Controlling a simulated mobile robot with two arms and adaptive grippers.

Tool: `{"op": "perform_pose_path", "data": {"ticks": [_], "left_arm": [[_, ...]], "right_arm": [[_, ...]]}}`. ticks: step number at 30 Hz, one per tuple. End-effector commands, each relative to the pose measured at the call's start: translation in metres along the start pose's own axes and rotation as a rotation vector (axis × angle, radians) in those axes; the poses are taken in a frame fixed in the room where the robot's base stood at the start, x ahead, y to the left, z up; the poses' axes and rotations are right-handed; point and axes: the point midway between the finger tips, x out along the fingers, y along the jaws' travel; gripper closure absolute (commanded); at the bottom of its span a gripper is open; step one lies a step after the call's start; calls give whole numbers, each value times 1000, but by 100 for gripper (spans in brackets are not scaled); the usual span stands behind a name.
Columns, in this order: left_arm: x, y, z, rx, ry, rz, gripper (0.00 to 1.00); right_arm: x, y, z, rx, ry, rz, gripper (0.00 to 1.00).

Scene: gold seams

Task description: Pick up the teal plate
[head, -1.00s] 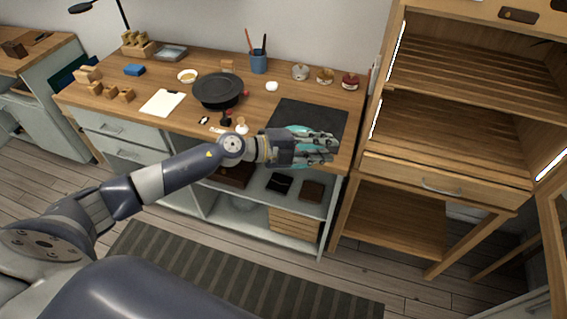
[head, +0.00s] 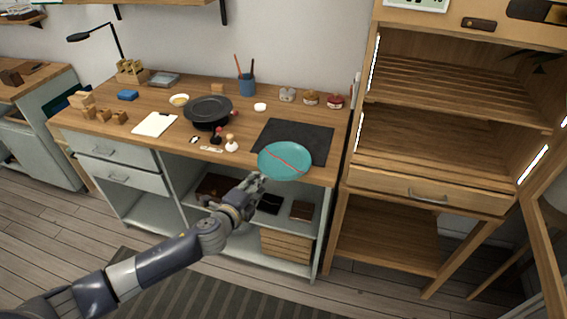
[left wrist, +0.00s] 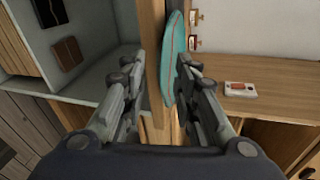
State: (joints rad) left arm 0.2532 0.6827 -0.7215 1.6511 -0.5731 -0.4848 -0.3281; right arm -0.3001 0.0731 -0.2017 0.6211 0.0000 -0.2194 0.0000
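The teal plate (head: 285,161) with a reddish seam lies at the counter's front edge, partly over the dark mat (head: 310,136). Its near rim seems to reach past the edge. My left gripper (head: 257,184) is just below and left of that rim, in front of the counter. In the left wrist view, the plate (left wrist: 172,62) shows nearly edge-on. Its near rim lies between the spread fingers of my left gripper (left wrist: 158,68), close to the right finger, with a clear gap to the left one. My right gripper is out of view.
A black pan (head: 207,108), a white sheet (head: 155,124) and small jars (head: 311,98) stand on the wooden counter (head: 130,133). Open shelves (head: 205,222) are below my left gripper. A wooden cabinet (head: 430,189) stands to the right.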

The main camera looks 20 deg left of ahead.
Motion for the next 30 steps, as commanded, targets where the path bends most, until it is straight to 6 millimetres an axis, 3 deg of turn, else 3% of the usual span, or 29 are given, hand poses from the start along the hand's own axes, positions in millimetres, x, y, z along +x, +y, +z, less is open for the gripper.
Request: {"op": "perform_pose_path", "data": {"ticks": [8, 18, 29, 30], "left_arm": [[18, -1, -3, 0, 2, -2, 72], [56, 0, -8, -1, 1, -1, 72], [62, 1, -8, 1, 2, 0, 72], [62, 1, -8, 1, 2, 0, 81]], "right_arm": [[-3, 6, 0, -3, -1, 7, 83], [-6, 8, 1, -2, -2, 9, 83], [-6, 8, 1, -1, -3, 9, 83], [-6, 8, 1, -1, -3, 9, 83]]}}
